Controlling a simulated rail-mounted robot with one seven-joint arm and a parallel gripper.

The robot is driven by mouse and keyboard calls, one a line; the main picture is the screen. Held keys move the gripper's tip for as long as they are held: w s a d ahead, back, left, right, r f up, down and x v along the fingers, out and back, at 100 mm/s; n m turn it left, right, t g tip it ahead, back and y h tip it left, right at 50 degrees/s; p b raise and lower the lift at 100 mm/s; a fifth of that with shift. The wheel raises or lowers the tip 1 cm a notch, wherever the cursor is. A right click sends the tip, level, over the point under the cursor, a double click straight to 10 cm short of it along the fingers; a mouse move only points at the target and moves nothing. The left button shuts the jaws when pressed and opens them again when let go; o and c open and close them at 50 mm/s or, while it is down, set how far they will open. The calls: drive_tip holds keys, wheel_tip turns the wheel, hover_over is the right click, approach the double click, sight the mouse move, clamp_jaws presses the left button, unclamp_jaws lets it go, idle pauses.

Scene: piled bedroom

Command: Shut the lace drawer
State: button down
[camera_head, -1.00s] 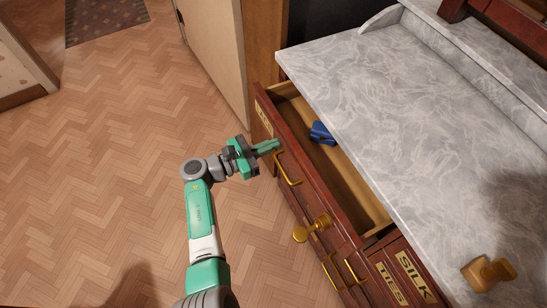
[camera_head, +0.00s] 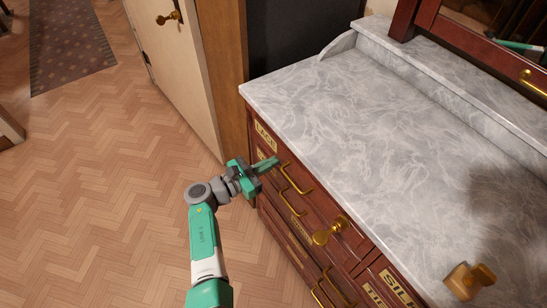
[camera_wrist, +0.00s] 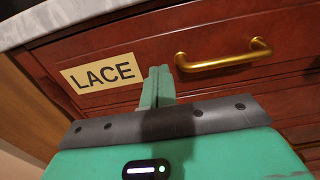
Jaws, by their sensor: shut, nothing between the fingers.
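The lace drawer (camera_wrist: 215,28) has a dark red wooden front with a cream LACE label (camera_wrist: 101,74) and a brass bar handle (camera_wrist: 224,59). In the head view its label (camera_head: 266,138) is just under the marble top, and the front sits in under the top's edge with no opening showing. My gripper (camera_head: 268,163) is shut and empty, its tips at the drawer front beside the handle. In the wrist view the shut fingers (camera_wrist: 158,78) lie between label and handle; whether they touch the wood I cannot tell. The drawer's inside is hidden.
The grey marble top (camera_head: 350,120) is mostly bare, with a brass object (camera_head: 470,281) near its front right. Other drawers, with a brass knob (camera_head: 329,231) and handles, stick out below. Open herringbone floor (camera_head: 110,190) lies left; a pale door (camera_head: 170,75) stands behind.

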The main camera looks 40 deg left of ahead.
drive_tip(key=p+v, duration=0.3)
drive_tip(key=v, duration=0.9)
drive_tip(key=shift+p, duration=0.3)
